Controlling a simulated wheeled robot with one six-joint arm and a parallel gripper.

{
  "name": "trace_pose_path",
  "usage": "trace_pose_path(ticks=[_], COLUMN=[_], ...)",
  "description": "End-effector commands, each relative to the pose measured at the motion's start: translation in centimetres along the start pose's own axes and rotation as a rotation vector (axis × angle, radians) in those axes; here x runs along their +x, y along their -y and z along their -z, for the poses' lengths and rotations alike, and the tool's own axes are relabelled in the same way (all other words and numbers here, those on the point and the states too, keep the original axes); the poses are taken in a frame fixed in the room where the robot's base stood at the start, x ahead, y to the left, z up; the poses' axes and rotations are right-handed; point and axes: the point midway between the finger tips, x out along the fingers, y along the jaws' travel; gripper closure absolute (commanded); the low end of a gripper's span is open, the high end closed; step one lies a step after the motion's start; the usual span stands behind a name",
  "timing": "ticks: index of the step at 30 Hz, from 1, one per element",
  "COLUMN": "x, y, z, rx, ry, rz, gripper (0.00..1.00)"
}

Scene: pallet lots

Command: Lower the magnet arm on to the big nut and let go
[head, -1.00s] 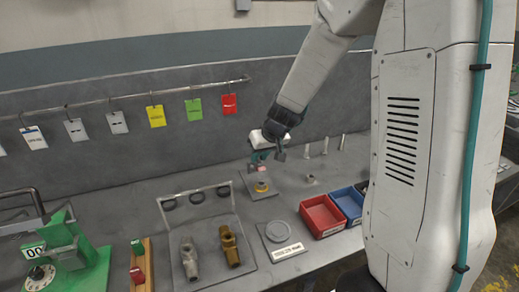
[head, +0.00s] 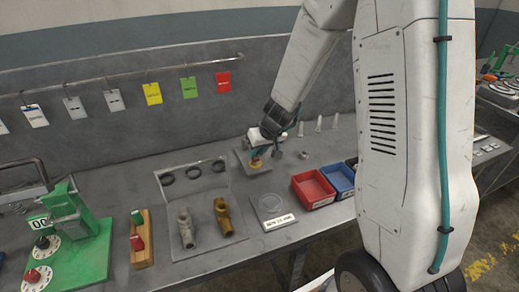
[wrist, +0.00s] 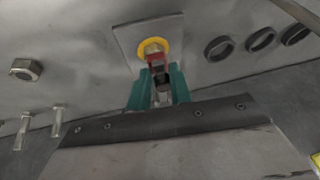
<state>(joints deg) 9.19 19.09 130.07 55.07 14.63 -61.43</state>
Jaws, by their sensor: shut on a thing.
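My gripper (wrist: 159,84), with teal fingers, is shut on a small red piece with a grey part below it, apparently the magnet arm (wrist: 157,61). A brass-coloured hex nut (wrist: 153,46) sits in a yellow ring on a square grey plate; it seems to be the big nut. In the wrist view the red piece overlaps the nut's near edge; I cannot tell whether they touch. In the head view my gripper (head: 257,151) is low over the plate (head: 242,157), and the fingers and wrist hide most of the held piece. The yellow ring (head: 255,164) shows just below.
A steel nut (wrist: 26,69) and upright pins (wrist: 57,122) stand beside the plate. Black rings (wrist: 261,40) lie on the other side. Red (head: 313,188) and blue (head: 341,177) bins, brass (head: 224,216) and grey (head: 186,227) fittings, and a round-marked plate (head: 270,204) are nearer the front edge.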

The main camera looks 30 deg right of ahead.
Motion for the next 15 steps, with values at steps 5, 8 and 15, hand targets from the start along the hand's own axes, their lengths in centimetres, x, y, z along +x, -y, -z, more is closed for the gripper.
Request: trace_pose_path(ticks=[5, 8, 15], x=[0.29, 0.31, 0.30], y=[0.22, 0.29, 0.27], z=[-0.29, -0.30, -0.27], rx=[-0.002, -0.002, -0.002], ry=[0.008, 0.008, 0.008], rz=[0.003, 0.004, 0.004], gripper=[1.00, 1.00, 0.59])
